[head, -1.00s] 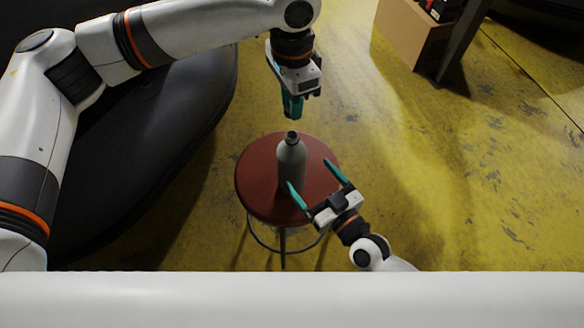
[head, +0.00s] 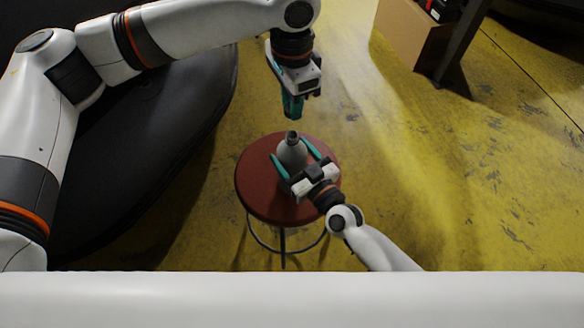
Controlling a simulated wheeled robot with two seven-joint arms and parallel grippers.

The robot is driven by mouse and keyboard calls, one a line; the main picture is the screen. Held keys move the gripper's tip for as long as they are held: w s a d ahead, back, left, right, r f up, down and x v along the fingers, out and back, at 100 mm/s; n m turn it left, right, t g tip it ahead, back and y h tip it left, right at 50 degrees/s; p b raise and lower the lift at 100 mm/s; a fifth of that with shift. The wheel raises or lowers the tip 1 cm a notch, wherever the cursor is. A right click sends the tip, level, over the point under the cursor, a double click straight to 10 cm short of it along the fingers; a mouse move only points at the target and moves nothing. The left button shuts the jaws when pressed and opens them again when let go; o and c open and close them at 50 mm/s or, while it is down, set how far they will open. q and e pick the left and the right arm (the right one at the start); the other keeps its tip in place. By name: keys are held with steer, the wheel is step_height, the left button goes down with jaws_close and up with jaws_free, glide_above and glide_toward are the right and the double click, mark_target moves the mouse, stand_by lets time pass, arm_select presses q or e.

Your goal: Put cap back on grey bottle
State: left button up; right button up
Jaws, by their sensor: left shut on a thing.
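The grey bottle (head: 291,153) stands upright on a round red stool, with its dark, narrow neck uncovered. My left gripper (head: 292,113) points down above the bottle's mouth, with a gap between them. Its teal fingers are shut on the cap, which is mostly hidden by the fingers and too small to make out. My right gripper (head: 291,148) reaches in from the lower right. Its teal fingers are spread on both sides of the bottle's upper body. I cannot tell whether they touch it.
The stool top (head: 257,190) is bare around the bottle. A black inflatable boat (head: 140,150) lies at left. A cardboard box (head: 408,35) stands at the upper right beside a dark post (head: 460,45). The yellow floor at right is clear.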

steer(key=c, duration=1)
arm_select(q)
steer(key=shift+f, duration=2.5)
steer(key=shift+f, duration=0.1)
steer(key=shift+f, duration=0.8)
steer(key=shift+f, duration=0.55)
